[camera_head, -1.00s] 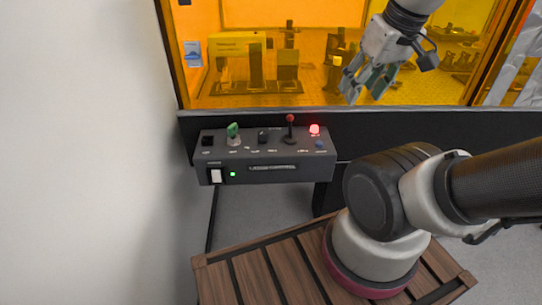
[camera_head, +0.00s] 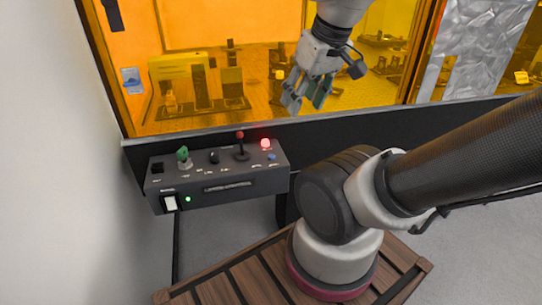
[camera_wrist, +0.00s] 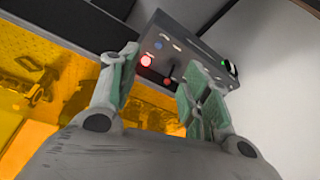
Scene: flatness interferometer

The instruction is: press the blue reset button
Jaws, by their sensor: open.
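The small blue reset button (camera_head: 272,156) sits on the right end of the grey control box's top face, just in front of a lit red lamp (camera_head: 265,143). In the wrist view the blue button (camera_wrist: 158,45) shows between my fingers, near the red lamp (camera_wrist: 147,61). My gripper (camera_head: 306,98) is open and empty, in the air above and to the right of the box, in front of the amber window. It is apart from the button. In the wrist view my gripper (camera_wrist: 150,85) has its fingers spread.
The control box (camera_head: 224,187) also carries a red-topped joystick (camera_head: 240,146), a green knob (camera_head: 184,157), a black knob (camera_head: 214,158) and a white rocker switch (camera_head: 171,203). An amber window (camera_head: 205,40) stands behind. A white wall (camera_head: 50,180) is at left.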

